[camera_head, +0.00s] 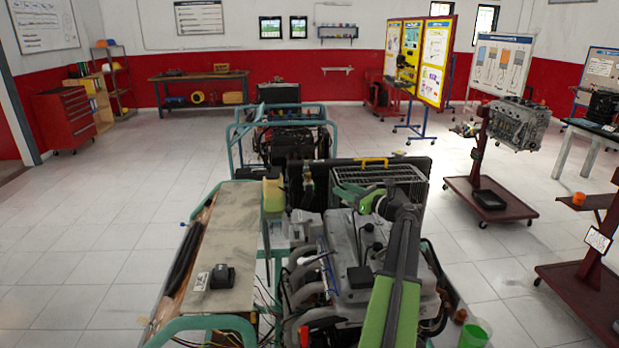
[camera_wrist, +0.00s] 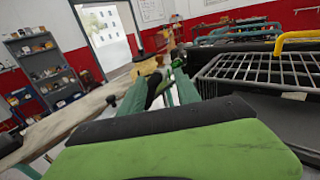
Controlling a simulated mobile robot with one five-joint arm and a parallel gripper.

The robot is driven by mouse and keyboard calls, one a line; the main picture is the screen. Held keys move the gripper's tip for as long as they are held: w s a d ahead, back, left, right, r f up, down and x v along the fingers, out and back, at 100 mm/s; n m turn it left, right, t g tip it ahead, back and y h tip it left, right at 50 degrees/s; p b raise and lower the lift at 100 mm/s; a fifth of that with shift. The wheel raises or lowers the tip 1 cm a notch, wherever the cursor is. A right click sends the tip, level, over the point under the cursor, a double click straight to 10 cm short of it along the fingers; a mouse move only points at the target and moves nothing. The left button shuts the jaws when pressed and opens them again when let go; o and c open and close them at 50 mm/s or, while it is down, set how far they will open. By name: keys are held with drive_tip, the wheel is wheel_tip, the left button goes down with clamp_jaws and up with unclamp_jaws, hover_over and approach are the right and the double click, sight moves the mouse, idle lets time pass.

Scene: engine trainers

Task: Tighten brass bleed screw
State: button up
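My gripper (camera_head: 345,191) is above the engine (camera_head: 352,245), near its far end, and points left in the head view. In the wrist view my gripper (camera_wrist: 160,92) shows two teal fingers standing apart, with nothing clearly held between them. A yellow-green reservoir (camera_head: 273,196) stands left of the fingers in the head view. A small yellowish-tan shape (camera_wrist: 148,67) shows beyond the fingers in the wrist view; I cannot tell what it is. I cannot make out the brass bleed screw in either view.
A wire basket (camera_head: 385,174) is just beyond my gripper; it fills the right of the wrist view (camera_wrist: 255,75). A flat panel (camera_head: 225,255) in a teal frame lies left of the engine. A green cup (camera_head: 474,334) stands at lower right. Open tiled floor lies left.

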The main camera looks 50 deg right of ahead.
sight(310, 176)
drive_tip(key=w, duration=1.5)
drive_tip(key=shift+a, duration=0.15)
clamp_jaws()
